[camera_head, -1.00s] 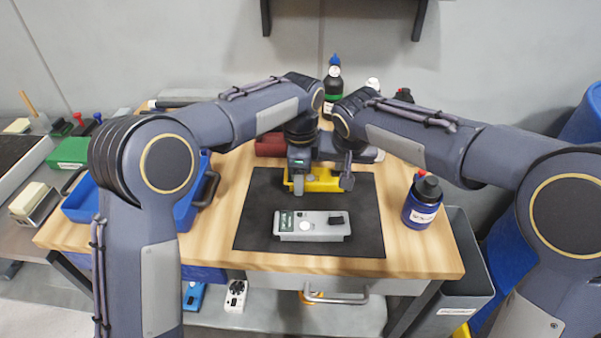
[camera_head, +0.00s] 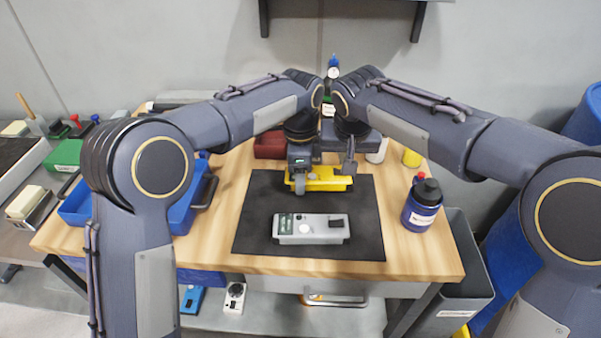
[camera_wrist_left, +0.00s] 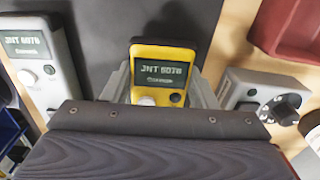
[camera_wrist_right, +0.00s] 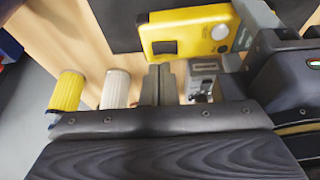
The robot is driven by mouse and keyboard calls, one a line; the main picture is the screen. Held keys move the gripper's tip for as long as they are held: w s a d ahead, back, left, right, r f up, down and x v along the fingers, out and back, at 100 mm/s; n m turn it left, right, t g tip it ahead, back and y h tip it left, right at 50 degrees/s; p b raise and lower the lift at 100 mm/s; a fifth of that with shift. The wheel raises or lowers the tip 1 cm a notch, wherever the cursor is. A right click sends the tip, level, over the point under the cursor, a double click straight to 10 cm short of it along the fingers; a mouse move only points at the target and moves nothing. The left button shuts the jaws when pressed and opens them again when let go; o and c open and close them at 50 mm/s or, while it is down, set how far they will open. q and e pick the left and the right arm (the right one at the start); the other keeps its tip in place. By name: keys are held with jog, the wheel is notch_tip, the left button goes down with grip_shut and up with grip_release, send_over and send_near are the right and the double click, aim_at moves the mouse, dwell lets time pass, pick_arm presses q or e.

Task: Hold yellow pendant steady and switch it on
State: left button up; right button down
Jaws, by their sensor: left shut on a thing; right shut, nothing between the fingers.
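The yellow pendant (camera_head: 328,181) is at the far part of the dark mat. My left gripper (camera_head: 299,183) is shut on it. In the left wrist view the pendant (camera_wrist_left: 164,68) sits between the two fingers, with a lit-looking text display, a white knob and a dark round button facing the camera. My right gripper (camera_head: 349,172) is shut and empty, just beside the pendant's right end. In the right wrist view its closed fingertips (camera_wrist_right: 158,82) are near the yellow pendant (camera_wrist_right: 188,20); whether they touch it is unclear.
A grey pendant (camera_head: 311,228) lies on the near part of the mat (camera_head: 255,205). A grey box with a black knob (camera_wrist_left: 268,93) is beyond the yellow pendant. A blue bottle (camera_head: 422,207) stands right of the mat. White (camera_wrist_right: 116,88) and yellow (camera_wrist_right: 68,91) cylinders stand near my right gripper.

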pick_arm(q)
jog(key=o, duration=1.4)
jog(key=shift+c, duration=0.2)
pick_arm(e)
jog(key=shift+a+r, duration=0.1)
